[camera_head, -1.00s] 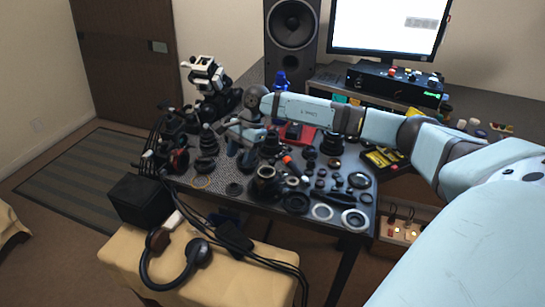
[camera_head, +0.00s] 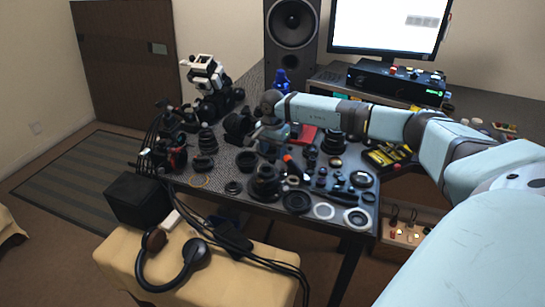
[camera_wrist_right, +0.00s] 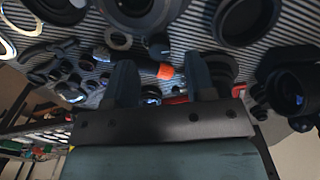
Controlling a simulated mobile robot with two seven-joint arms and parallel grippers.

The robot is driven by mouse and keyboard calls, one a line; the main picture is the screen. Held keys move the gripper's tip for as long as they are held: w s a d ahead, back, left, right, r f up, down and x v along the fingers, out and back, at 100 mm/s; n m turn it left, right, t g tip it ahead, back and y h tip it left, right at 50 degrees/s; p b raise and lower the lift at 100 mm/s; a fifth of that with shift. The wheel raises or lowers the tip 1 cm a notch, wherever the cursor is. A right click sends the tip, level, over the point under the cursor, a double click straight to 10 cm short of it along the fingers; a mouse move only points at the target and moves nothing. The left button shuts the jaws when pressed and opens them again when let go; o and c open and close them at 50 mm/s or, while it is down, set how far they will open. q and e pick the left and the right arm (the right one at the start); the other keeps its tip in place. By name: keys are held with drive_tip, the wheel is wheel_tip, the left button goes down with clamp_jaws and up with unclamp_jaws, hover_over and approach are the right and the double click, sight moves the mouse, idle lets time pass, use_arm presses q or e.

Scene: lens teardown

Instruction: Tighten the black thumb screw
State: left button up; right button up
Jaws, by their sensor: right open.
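My right gripper (camera_head: 264,150) hangs fingers-down over the middle of the table, among the lens parts. In the right wrist view its two dark fingers (camera_wrist_right: 160,75) are spread apart, with no thing visibly held. An orange-tipped tool (camera_wrist_right: 165,71) shows beyond the gap between them; it also shows in the head view (camera_head: 290,163), just right of the gripper. I cannot pick out the black thumb screw with certainty among the many small dark parts. My left gripper is not in view.
The table is crowded with black lens barrels (camera_head: 265,187) and rings (camera_head: 356,218). A white-and-black microscope-like device (camera_head: 205,72) stands at the back left. A blue bottle (camera_head: 281,80), a speaker (camera_head: 291,35) and a monitor (camera_head: 388,25) stand behind. Headphones (camera_head: 165,265) lie on a stool in front.

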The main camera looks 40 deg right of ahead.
sight(272, 160)
drive_tip(key=shift+f, duration=1.25)
clamp_jaws()
drive_tip(key=shift+r+m+p, duration=0.1)
drive_tip(key=shift+m+p, duration=0.25)
drive_tip(key=shift+m, duration=1.95)
unclamp_jaws()
